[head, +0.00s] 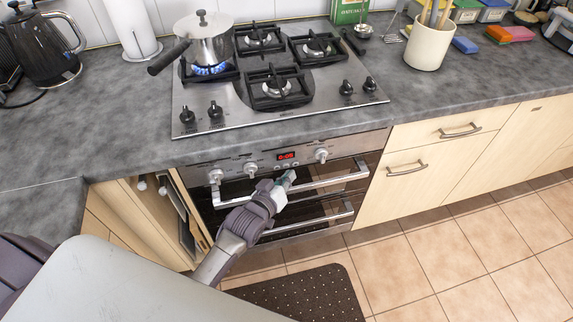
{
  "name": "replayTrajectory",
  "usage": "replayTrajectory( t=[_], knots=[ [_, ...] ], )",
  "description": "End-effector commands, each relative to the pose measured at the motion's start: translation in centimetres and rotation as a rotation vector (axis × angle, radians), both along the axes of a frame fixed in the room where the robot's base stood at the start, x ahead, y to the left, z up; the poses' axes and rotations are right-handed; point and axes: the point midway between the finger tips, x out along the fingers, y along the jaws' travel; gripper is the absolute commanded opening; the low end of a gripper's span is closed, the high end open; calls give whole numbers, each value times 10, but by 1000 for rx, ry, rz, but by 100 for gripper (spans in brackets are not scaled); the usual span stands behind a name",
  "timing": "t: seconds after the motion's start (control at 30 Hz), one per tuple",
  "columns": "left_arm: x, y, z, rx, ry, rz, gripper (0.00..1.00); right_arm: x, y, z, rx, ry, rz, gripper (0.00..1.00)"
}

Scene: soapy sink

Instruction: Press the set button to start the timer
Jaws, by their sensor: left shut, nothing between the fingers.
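The oven's control panel (222,155) sits below the counter edge. Its red lit timer display (286,156) shows digits that look like 0:05, though they are small. Small round buttons (277,166) lie in a row just under the display; I cannot tell which one is the set button. My left gripper (290,177) is shut and empty, with its tip just below the buttons, in front of the upper oven handle. Whether it touches the panel, I cannot tell. My right gripper is not in view.
Control knobs (321,155) flank the display. The oven handle (335,180) sticks out below. A saucepan (203,40) stands over a blue flame on the hob (330,82). A dark mat (300,291) lies on the tiled floor. A cabinet at the left stands open (160,210).

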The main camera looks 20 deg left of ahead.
Motion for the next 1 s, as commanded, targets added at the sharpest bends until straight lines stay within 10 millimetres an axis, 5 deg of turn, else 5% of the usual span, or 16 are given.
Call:
replayTrajectory(
  t=[1.0],
  knots=[
    [-41,-28,0,0,-1,0,0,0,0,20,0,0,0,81]
  ],
)
